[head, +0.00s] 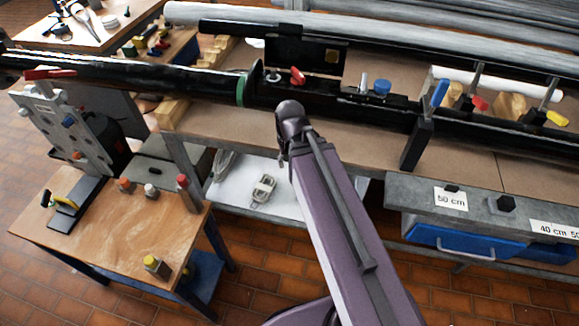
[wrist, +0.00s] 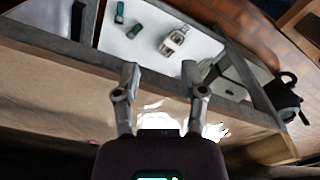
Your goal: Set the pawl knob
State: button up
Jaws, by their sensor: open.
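A black mast (head: 150,74) with a green band lies along the bench. A raised black plate (head: 305,60) stands beside its fittings. A red knob (head: 297,76) sits in front of this plate, and a blue knob (head: 381,88) sits to the right on the black fitting. I cannot tell which is the pawl knob; neither shows clearly in the wrist view. My gripper (wrist: 160,82) is open, its two fingers apart with nothing held between them, over the bench edge.
The brown bench top (head: 355,137) has a black upright bracket (head: 416,144) to the right. Blue, red and yellow handles stand farther right. A wooden side table (head: 115,235) with small parts is at the left. A white lower shelf (wrist: 145,35) holds a metal piece.

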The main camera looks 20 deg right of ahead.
jog(key=shift+f, duration=0.4)
notch_tip(320, 180, up, 30)
jog(key=n+p, duration=0.2)
jog(key=p, duration=2.8)
send_over(298, 71)
jog(key=shift+r, duration=0.1)
jog(key=shift+b, duration=0.3)
notch_tip(298, 71, down, 14)
jog(key=b, duration=1.3)
jog(key=shift+r, duration=0.1)
